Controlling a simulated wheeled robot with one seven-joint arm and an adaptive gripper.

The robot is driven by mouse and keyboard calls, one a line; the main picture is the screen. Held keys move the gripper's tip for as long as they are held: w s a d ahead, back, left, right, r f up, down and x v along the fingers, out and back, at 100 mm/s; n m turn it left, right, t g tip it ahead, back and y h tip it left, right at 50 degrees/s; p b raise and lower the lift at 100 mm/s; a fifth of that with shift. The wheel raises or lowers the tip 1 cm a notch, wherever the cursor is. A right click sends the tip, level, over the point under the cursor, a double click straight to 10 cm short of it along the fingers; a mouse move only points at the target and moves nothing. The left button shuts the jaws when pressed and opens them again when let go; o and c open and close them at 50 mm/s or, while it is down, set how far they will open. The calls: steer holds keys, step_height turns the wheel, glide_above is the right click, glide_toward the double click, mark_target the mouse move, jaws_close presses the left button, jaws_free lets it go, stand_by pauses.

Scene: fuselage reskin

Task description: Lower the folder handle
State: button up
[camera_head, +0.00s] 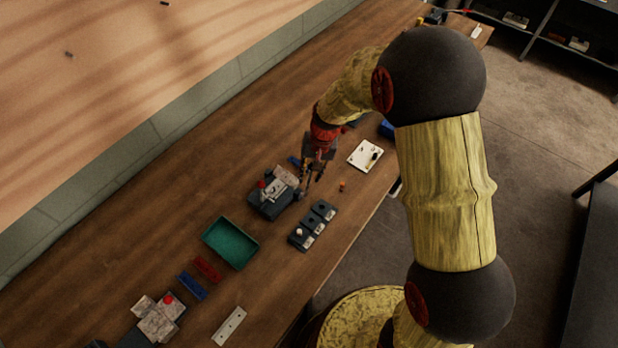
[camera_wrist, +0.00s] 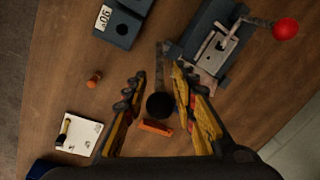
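A dark bench device (camera_head: 268,200) with a pale metal top stands on the wooden bench. In the wrist view the device (camera_wrist: 212,50) is at the upper right, with a lever ending in a red ball (camera_wrist: 285,31). A grey bar (camera_wrist: 160,65) with a round black knob (camera_wrist: 160,105) shows between my fingers; it seems to be a handle, though its joint to the device is unclear. My gripper (camera_wrist: 156,78) is open, with one finger on each side of the bar and knob. Contact cannot be told. In the head view my gripper (camera_head: 306,182) is just right of the device.
Dark blocks (camera_head: 312,225), an orange piece (camera_head: 342,186) and a white board (camera_head: 365,155) lie near the bench edge. A green tray (camera_head: 230,243), red bar (camera_head: 207,268) and blue bar (camera_head: 192,286) lie lower left. Another red-knobbed device (camera_head: 160,318) stands beyond them.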

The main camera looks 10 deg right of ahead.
steer(key=shift+a+f, duration=0.25)
steer(key=shift+f, duration=1)
steer(key=shift+c, duration=0.8)
jaws_close()
